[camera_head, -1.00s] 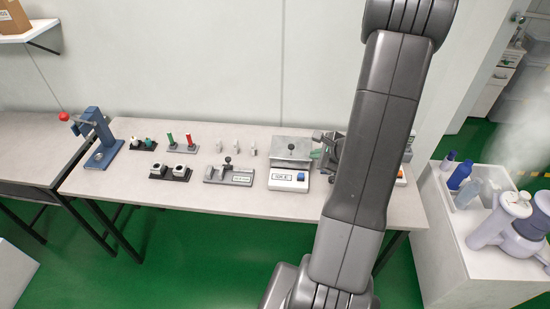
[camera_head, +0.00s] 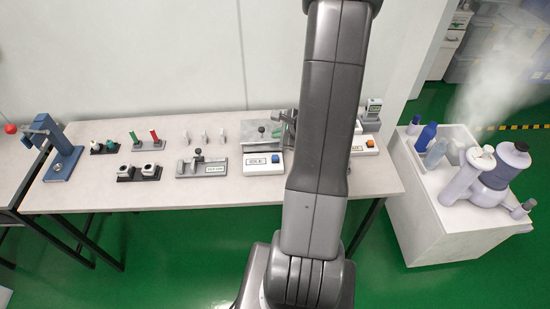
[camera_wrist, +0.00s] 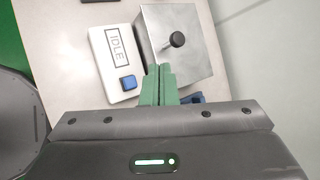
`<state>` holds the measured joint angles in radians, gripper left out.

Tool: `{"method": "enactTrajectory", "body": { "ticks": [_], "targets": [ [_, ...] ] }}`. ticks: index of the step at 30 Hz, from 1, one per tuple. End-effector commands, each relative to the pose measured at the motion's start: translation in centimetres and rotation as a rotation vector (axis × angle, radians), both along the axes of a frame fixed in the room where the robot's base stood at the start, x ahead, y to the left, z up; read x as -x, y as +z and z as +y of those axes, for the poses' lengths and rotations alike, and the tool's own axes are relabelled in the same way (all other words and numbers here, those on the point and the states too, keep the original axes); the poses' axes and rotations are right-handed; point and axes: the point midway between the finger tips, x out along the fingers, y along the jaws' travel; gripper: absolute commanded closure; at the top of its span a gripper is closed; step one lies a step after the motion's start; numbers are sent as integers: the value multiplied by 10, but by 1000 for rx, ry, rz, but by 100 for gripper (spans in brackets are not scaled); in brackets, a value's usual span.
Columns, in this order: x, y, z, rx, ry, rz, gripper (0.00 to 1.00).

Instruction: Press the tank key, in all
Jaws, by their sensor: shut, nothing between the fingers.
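A metal tank (camera_head: 258,134) with a flat lid and dark knob stands on the table, its lid (camera_wrist: 190,60) large in the wrist view. In front of it is a white panel (camera_head: 255,167) with a label, which reads IDLE in the wrist view (camera_wrist: 118,45). A blue key (camera_head: 276,158) sits on the panel, and it also shows in the wrist view (camera_wrist: 128,83). My gripper (camera_wrist: 159,68) has its green fingers shut and empty. In the wrist view the tips overlap the lid's edge, right of the blue key and apart from it. In the head view my arm mostly hides the gripper.
Another white unit with an orange key (camera_head: 370,143) stands right of my arm. A clamp fixture (camera_head: 202,167), black holders (camera_head: 138,174) and a blue press (camera_head: 62,160) lie left. A white cabinet (camera_head: 450,225) with bottles stands right. The table's front strip is clear.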

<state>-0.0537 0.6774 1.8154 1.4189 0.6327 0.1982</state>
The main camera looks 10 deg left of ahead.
Motion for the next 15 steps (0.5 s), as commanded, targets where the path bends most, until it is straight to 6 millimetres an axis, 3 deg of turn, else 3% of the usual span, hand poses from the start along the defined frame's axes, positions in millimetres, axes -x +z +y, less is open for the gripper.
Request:
{"method": "enactTrajectory", "body": {
  "ticks": [9,15],
  "targets": [
    [0,-50,0,0,-1,2,100],
    [0,-71,0,0,0,0,100]
  ]
}}
